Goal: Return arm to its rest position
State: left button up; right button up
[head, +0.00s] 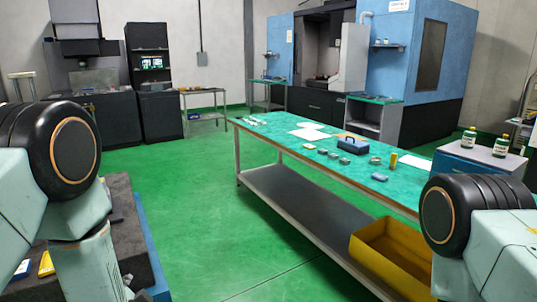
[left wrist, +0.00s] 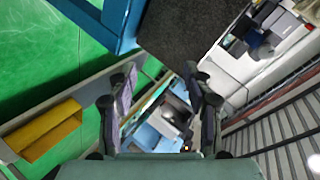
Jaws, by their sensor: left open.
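My left gripper (left wrist: 160,100) shows in the left wrist view with its two dark fingers spread apart. Nothing is held between them. In the head view my left arm (head: 85,255) comes in at the left edge with its round black joint and hangs down in front of a dark-topped bench. The fingers are hard to make out there.
A long green-topped work table (head: 268,130) with small parts and a blue toolbox (head: 353,146) stands ahead. A yellow bin (head: 385,262) sits on its lower shelf. A dark bench (head: 122,210) is close beside my left arm. The green floor (head: 195,195) between them is clear.

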pick_arm(q)
jog(key=s+d+f+n+g+h+b, duration=0.1)
jog(key=s+d+f+n+g+b, duration=0.1)
jog(key=s+f+g, duration=0.2)
jog(key=s+d+f+n+g+h+b, duration=0.2)
jog(key=s+f, duration=0.9)
jog(key=s, duration=0.8)
jog(key=s+d+f+n+g+h+b, duration=0.2)
jog(key=s+f, duration=0.5)
jog(key=s, duration=0.5)
jog(key=d+n+g+b, duration=0.1)
jog(key=n+g, duration=0.1)
jog(key=g, duration=0.1)
jog(key=shift+s+d+f+g, duration=0.15)
jog(key=shift+s+f+g, duration=0.15)
jog(key=shift+s+g, duration=0.1)
